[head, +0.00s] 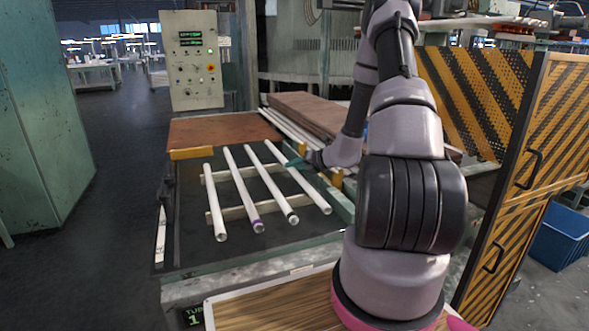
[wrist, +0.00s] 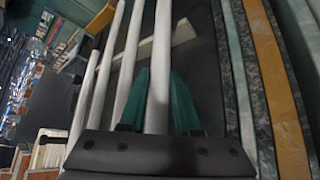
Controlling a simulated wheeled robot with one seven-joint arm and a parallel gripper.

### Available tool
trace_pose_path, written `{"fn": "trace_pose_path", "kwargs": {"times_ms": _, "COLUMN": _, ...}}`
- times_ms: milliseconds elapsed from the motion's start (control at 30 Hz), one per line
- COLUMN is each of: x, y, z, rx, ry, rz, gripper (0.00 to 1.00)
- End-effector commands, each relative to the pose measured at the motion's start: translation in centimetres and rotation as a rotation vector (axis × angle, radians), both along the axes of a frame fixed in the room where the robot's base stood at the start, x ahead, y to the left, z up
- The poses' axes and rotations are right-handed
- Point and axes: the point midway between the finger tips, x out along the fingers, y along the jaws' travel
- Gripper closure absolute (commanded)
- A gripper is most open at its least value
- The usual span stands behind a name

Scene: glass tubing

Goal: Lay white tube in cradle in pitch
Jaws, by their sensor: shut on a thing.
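My gripper (head: 297,163), with teal fingers, is shut on a plain white tube (head: 312,192) at the right end of a row of tubes. In the wrist view that tube (wrist: 160,60) runs between the two fingers (wrist: 160,105). The cradle is a pair of pale cross rails (head: 238,211) on a dark bed. The held tube lies roughly in line with the others, over the rails' right end. I cannot tell whether it touches them. Three more tubes lie across the rails: a plain one (head: 214,205), a purple-ended one (head: 243,190) and a black-ended one (head: 270,185).
A yellow-striped guard (head: 480,90) stands at the right. A control box (head: 191,60) stands behind the bed. Long white pieces (head: 290,128) lie beside brown boards (head: 315,115) at the back. A wooden board (head: 265,305) is in front.

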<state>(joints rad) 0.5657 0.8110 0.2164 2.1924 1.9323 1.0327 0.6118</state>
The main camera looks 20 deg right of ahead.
Motion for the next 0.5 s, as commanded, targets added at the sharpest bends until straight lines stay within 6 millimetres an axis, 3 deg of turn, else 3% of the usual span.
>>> {"fn": "trace_pose_path", "kwargs": {"times_ms": 500, "x": 0.04, "y": 0.04, "z": -0.92, "rx": 0.0, "ry": -0.002, "rz": 0.0, "gripper": 1.0}}
